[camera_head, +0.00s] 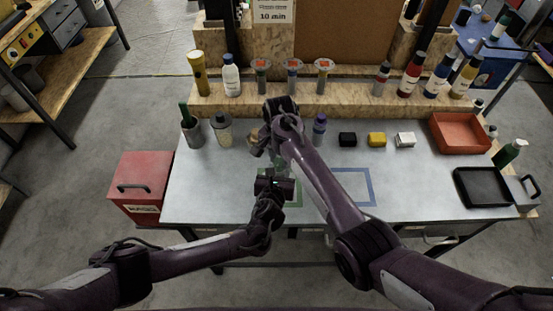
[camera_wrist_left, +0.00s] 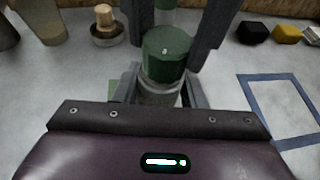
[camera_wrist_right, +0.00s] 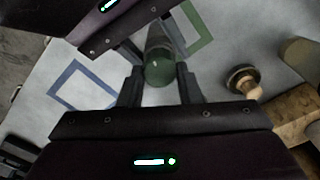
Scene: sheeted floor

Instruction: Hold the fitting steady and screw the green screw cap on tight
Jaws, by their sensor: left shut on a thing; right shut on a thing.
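The fitting (camera_wrist_left: 158,92) is a grey cylinder, upright over the table in the left wrist view. My left gripper (camera_wrist_left: 163,92) is shut on it, one finger on each side. The green screw cap (camera_wrist_left: 166,55) sits in line on top of the fitting; I cannot tell how tight it is. My right gripper (camera_wrist_right: 160,88) comes from above and is shut on the cap, which also shows between its fingers in the right wrist view (camera_wrist_right: 158,70). In the head view, the left gripper (camera_head: 274,178) and right arm largely hide both parts.
The table (camera_head: 420,190) has a green outline near the grippers and a blue outline (camera_head: 372,188) to the right. Several bottles stand on the back ledge. A black, a yellow and a white block (camera_head: 405,139) lie at right, near a red tray (camera_head: 460,132) and a black tray (camera_head: 483,187).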

